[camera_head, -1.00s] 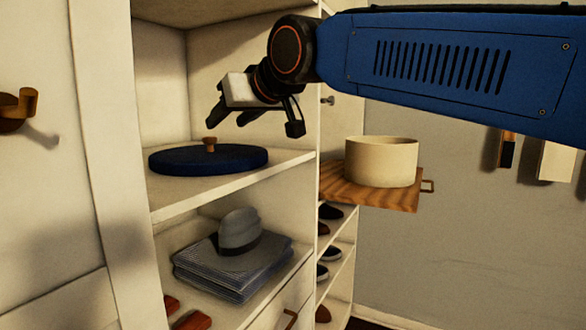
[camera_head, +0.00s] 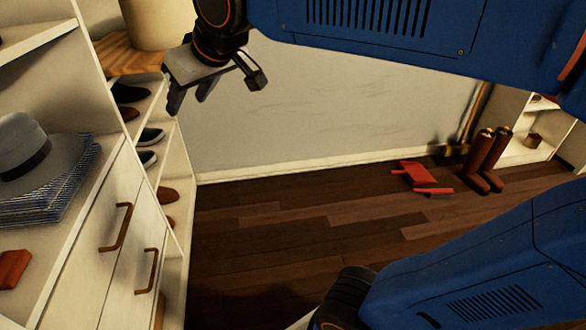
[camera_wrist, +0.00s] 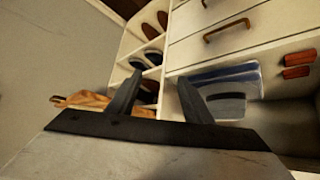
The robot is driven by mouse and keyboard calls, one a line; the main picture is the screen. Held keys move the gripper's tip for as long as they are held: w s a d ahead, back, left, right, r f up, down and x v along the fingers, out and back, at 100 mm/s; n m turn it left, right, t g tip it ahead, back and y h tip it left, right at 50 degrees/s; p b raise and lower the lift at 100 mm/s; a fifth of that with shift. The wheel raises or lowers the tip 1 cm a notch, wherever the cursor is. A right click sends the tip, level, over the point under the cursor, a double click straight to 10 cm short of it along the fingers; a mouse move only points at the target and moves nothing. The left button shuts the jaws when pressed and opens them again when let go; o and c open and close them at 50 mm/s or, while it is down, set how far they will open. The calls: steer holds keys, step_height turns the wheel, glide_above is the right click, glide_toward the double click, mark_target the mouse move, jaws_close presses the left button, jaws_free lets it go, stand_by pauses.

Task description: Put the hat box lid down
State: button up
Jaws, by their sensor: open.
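The blue hat box lid is outside both current views. The round cream hat box (camera_head: 152,22) is cut off by the top edge of the head view. It stands on a wooden pull-out board (camera_head: 115,55). My gripper (camera_head: 215,92) is open and empty, in the air to the right of the board and in front of the grey wall. In the wrist view my gripper (camera_wrist: 160,82) has its two fingers apart with nothing between them.
A grey hat (camera_head: 20,142) lies on folded striped clothes (camera_head: 62,180), above drawers with handles (camera_head: 117,228). Shoes (camera_head: 150,137) fill side shelves. A red dustpan (camera_head: 420,173) and brown boots (camera_head: 485,160) are on the otherwise clear floor.

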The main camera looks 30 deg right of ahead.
steer(key=s+d+f+m+g+h, duration=0.1)
steer(key=s+d+f+m, duration=0.1)
steer(key=s+d+f, duration=0.5)
steer(key=s+d+f+m+g+h, duration=0.1)
steer(key=s+d+f+m+g, duration=0.1)
steer(key=s+d+f, duration=0.5)
steer(key=s+f, duration=0.3)
steer(key=f, duration=0.4)
steer(key=shift+s+d+h, duration=0.2)
steer(key=shift+d+h, duration=0.05)
steer(key=shift+h, duration=0.15)
